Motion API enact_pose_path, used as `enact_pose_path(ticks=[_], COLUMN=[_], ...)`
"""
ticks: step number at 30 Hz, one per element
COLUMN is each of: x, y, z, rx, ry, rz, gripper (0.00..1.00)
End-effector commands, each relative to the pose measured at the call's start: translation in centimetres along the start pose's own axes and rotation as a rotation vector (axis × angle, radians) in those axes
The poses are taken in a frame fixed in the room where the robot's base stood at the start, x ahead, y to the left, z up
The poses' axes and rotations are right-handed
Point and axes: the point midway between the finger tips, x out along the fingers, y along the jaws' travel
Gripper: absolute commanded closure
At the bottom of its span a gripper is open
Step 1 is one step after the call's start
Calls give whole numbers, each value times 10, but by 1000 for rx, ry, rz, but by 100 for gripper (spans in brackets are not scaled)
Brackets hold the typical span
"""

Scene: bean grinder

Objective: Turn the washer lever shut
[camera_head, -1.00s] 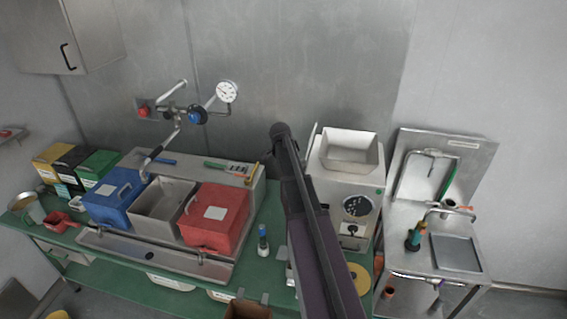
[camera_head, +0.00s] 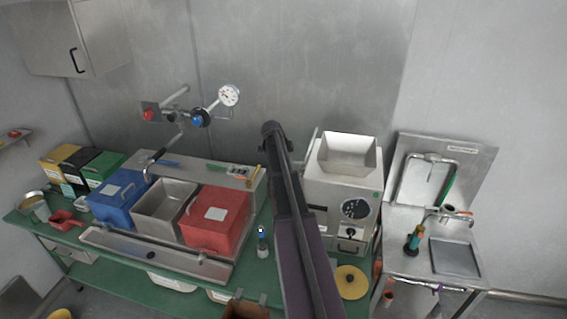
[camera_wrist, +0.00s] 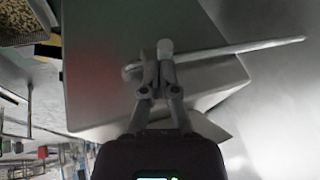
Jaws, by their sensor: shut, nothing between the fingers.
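My gripper (camera_wrist: 158,68) is shut, with its fingertips together and nothing between them. In the wrist view a pale bent rod with a short round stub (camera_wrist: 240,48) lies at the fingertips, across a grey box-like side. It may be the washer lever; I cannot tell for certain. The fingers overlap the rod in the picture, and contact is unclear. In the head view a thin pale rod (camera_head: 311,144) rises at the left of the white machine (camera_head: 342,190). My arm hides the gripper there and part of the machine's left side.
A red box (camera_head: 215,235), an open metal bin (camera_head: 163,205) and a blue box (camera_head: 118,192) stand left of my arm. Pipes with a gauge (camera_head: 229,95) are on the back wall. A metal sink stand (camera_head: 400,262) is at the right. A yellow disc (camera_head: 351,282) lies in front of the machine.

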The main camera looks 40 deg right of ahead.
Motion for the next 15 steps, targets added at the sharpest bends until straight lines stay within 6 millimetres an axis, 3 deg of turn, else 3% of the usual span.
enact_pose_path(ticks=[15], x=[7], y=[-4], z=[-15], rx=[15], ry=[7], rz=[7], gripper=[100])
